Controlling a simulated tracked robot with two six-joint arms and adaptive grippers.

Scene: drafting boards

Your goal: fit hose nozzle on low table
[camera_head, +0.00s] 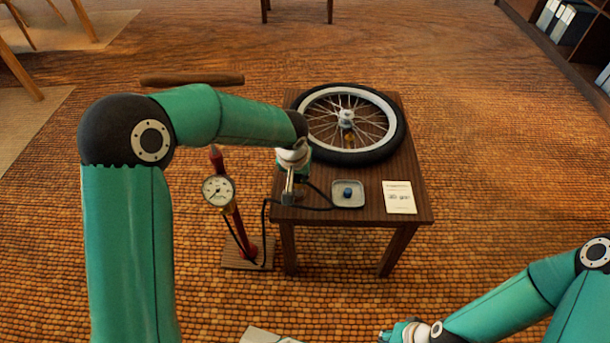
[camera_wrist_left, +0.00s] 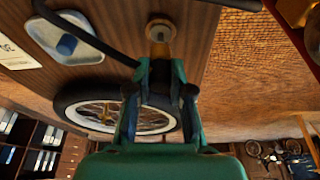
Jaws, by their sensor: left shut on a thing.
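My left gripper (camera_head: 288,196) is at the left front edge of the low table (camera_head: 372,215), pointing down. It is shut on the hose nozzle (camera_head: 289,200), a small dark piece on the black hose (camera_head: 313,208). In the left wrist view a round brass piece (camera_wrist_left: 160,34) shows just beyond the fingertips (camera_wrist_left: 158,72); whether it is part of the nozzle is unclear. The bicycle wheel (camera_head: 392,139) lies flat at the back of the table, apart from the gripper. My right gripper (camera_head: 402,332) is at the bottom edge; its fingers are not clear.
A grey tray (camera_head: 337,203) holds a small blue cap (camera_head: 348,192). A white card (camera_head: 399,197) lies right of it. A red pump (camera_head: 238,222) with a round gauge (camera_head: 217,190) stands on the floor left of the table. The front right table corner is clear.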

